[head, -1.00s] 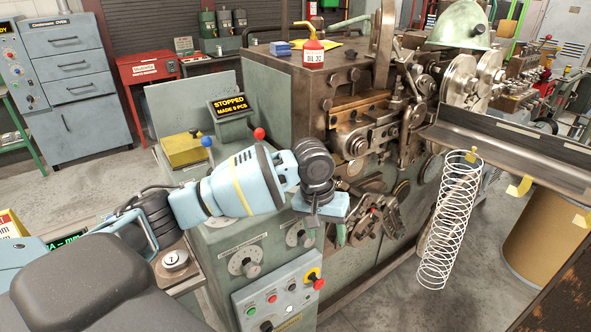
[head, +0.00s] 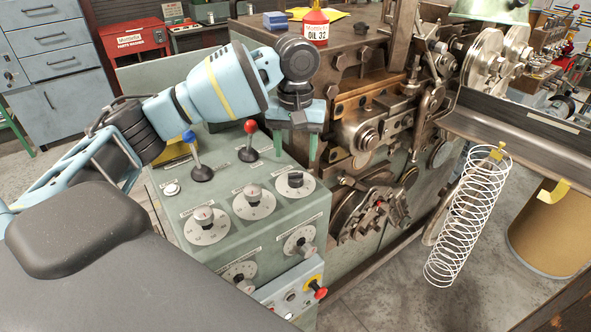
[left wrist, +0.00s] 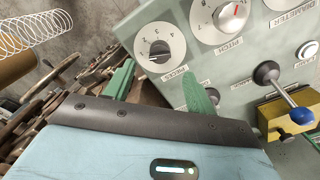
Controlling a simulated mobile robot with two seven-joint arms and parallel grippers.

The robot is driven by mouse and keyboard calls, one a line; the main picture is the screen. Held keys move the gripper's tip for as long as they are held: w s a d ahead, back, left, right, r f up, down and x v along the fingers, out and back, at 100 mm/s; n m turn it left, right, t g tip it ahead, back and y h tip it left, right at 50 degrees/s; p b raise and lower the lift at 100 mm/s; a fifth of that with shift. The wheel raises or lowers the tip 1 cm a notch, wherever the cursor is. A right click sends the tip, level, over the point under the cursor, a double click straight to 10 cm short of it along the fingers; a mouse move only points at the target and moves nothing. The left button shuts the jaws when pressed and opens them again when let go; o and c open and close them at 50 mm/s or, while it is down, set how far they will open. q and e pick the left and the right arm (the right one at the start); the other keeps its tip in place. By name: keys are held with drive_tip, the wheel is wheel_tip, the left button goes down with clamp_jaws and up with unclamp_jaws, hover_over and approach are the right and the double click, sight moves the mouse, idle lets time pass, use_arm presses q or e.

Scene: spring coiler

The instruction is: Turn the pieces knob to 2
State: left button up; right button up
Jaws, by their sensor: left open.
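My right gripper is not in view.
The pitch knob (left wrist: 230,17) and more dials lie close by. A red-topped lever (head: 250,140) and a blue-topped lever (head: 196,160) stand on the panel. A coiled spring (head: 468,215) hangs at right. A red stop button (head: 320,292) sits low on the front.

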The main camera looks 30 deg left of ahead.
sight(296, 173)
use_arm(q)
drive_tip(key=shift+w+a+f, duration=0.1)
drive_tip(key=shift+f, duration=3.5)
drive_tip(key=c, duration=1)
drive_tip(key=shift+m, duration=0.3)
drive_tip(key=m, duration=0.3)
drive_tip(key=shift+m, duration=2.6)
